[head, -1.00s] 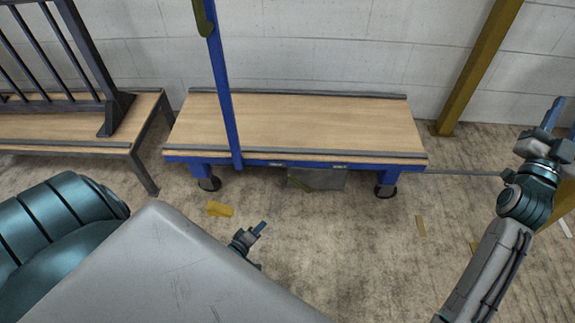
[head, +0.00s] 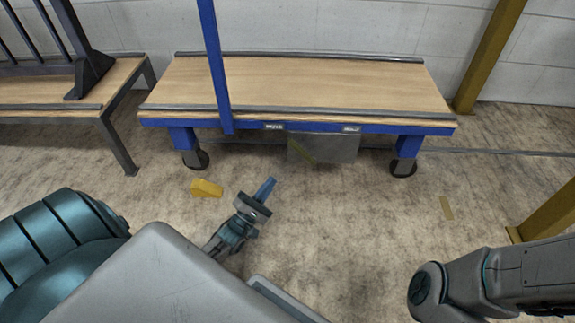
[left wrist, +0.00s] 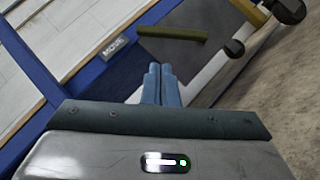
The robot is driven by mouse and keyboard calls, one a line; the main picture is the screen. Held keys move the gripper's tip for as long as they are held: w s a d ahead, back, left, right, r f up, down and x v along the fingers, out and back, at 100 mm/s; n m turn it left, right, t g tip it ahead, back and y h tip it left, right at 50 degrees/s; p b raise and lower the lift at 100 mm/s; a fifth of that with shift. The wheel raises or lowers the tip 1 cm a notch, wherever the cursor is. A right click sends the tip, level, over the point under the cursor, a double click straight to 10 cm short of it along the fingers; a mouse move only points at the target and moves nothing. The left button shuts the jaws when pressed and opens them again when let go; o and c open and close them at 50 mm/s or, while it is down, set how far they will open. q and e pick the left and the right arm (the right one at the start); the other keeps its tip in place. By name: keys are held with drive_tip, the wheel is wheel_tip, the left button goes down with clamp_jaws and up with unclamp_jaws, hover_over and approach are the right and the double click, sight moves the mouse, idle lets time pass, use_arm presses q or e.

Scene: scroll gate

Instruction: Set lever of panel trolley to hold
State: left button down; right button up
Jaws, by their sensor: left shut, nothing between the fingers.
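The panel trolley has a wooden top and a blue front rail (head: 235,124). Two small labels sit on this rail, left (head: 272,127) and right (head: 351,129); in the left wrist view one label (left wrist: 114,47) reads MOVE. Below the rail hangs a grey plate (head: 335,148). An olive bar, seemingly the lever (head: 303,151), slants across its left part, upper end toward the left label; it also shows in the left wrist view (left wrist: 172,34). My left gripper (head: 266,187) is shut and empty, apart from the bar, in front of and below it. My right gripper is out of view.
A blue post (head: 213,60) rises at the trolley's front left. Casters (head: 403,167) stand under it. A yellow wedge (head: 206,188) lies on the floor. A second bench (head: 50,108) stands left, and a yellow post (head: 487,55) right. Floor before the trolley is mostly open.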

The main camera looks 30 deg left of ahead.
use_arm(q)
drive_tip(key=b, duration=0.4)
approach(302, 152)
drive_tip(key=w+a+r, duration=0.2)
drive_tip(key=w, duration=0.3)
drive_tip(key=shift+w+r, duration=0.3)
drive_tip(key=shift+r, duration=0.05)
